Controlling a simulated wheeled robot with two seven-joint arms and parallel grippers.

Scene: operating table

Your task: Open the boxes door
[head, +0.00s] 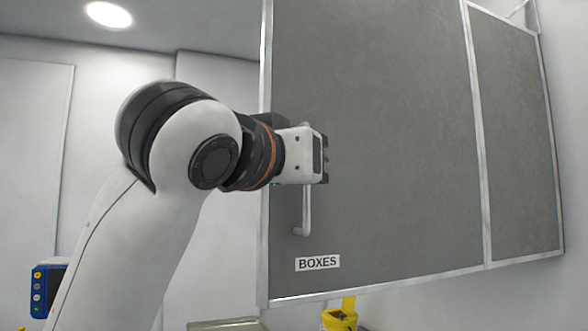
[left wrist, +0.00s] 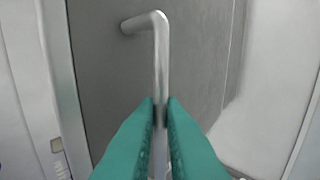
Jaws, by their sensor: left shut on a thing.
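The boxes door (head: 390,150) is a large grey panel with a light metal frame. A white label reading BOXES (head: 318,263) sits near its lower left corner. A vertical bar handle (head: 306,212) is on the door's left side, and its upper part is mostly hidden behind my left gripper (head: 322,158). In the left wrist view the handle (left wrist: 161,60) runs down between the two green fingers of my left gripper (left wrist: 161,108), which are shut on it. The door (left wrist: 100,75) lies behind the handle there. My right gripper is in neither view.
A second grey framed panel (head: 515,140) adjoins the door on the right. A blue device with buttons (head: 47,288) is at lower left. A yellow object (head: 341,316) and a tray-like edge (head: 226,324) show below the door. A ceiling lamp (head: 109,14) is at upper left.

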